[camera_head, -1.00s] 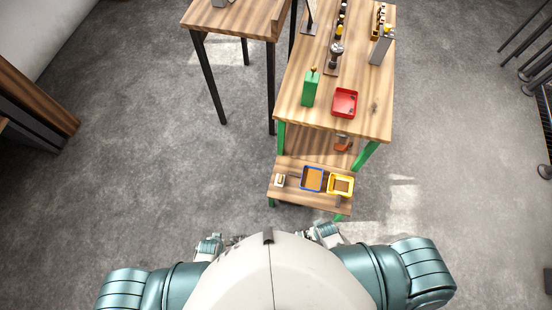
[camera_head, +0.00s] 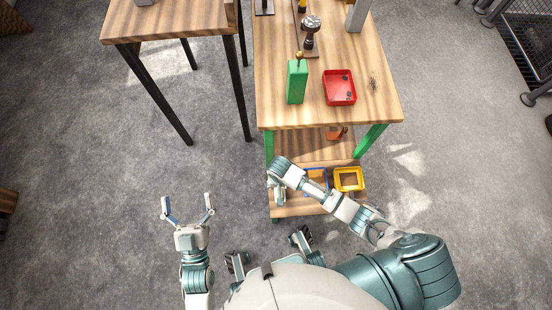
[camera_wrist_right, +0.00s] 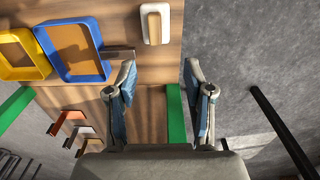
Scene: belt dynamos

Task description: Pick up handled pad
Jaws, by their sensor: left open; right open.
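The handled pad (camera_wrist_right: 155,24), white with a tan wooden handle bar, lies on the low wooden shelf in the right wrist view, near the shelf's edge. My right gripper (camera_wrist_right: 159,78) is open and empty. In that view the pad is beyond its fingertips, in line with the gap between them, and apart from them. In the head view my right gripper (camera_head: 276,184) is over the left end of the low shelf and hides the pad. My left gripper (camera_head: 187,206) is open and empty above the bare floor, left of the shelf.
A blue bin (camera_wrist_right: 98,37) and a yellow bin (camera_wrist_right: 42,56) stand beside the pad. Above, the wooden workbench (camera_head: 360,115) carries a green box (camera_head: 297,83) and a red tray (camera_head: 339,87). Another table (camera_head: 185,20) stands left. Floor between it and me is free.

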